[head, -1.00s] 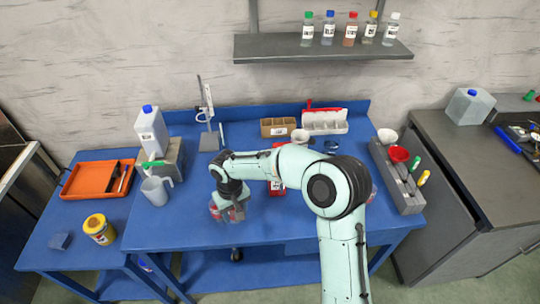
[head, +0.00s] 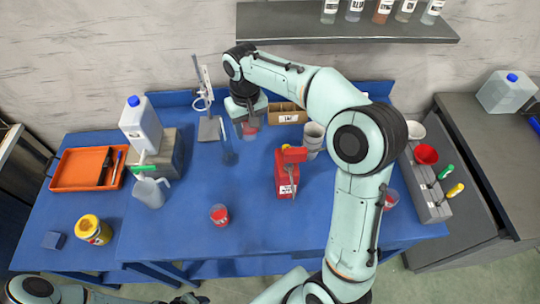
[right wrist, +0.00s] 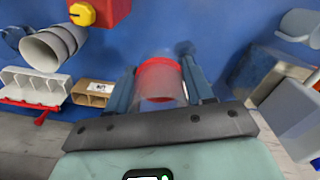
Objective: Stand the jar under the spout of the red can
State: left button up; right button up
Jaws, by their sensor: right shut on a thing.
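The red can (head: 284,178) stands upright in the middle of the blue table. Its yellow knob (right wrist: 82,14) shows at the top left of the right wrist view. My right gripper (head: 247,122) is at the back of the table, left of and behind the can. It is shut on a clear jar with red in it (right wrist: 160,80), which also shows just below the fingers in the head view (head: 250,131). Another such jar (head: 219,214) stands at the front, and one (head: 390,199) at the right. My left gripper (head: 188,299) is barely visible at the bottom edge; its jaws are unclear.
A retort stand (head: 208,125) is left of the held jar; a cardboard box (head: 287,115) and grey cups (head: 313,135) are to its right. A jug (head: 150,191), white canister (head: 140,125) and orange tray (head: 82,170) are at left. The table in front of the can is clear.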

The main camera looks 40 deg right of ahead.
jog(key=b, duration=0.1)
send_over(253, 172)
notch_tip(253, 172, down, 14)
jog(key=shift+d+f, duration=0.1)
jog(key=shift+f, duration=2.6)
pick_arm(q)
jog(key=s+f, duration=0.2)
jog(key=shift+s+f, duration=0.1)
jog(key=shift+s, duration=0.2)
pick_arm(e)
jog(key=shift+f+b, duration=0.1)
jog(key=shift+b, duration=0.2)
jog(key=o, duration=1)
pick_arm(q)
jog(key=shift+s+f, duration=0.1)
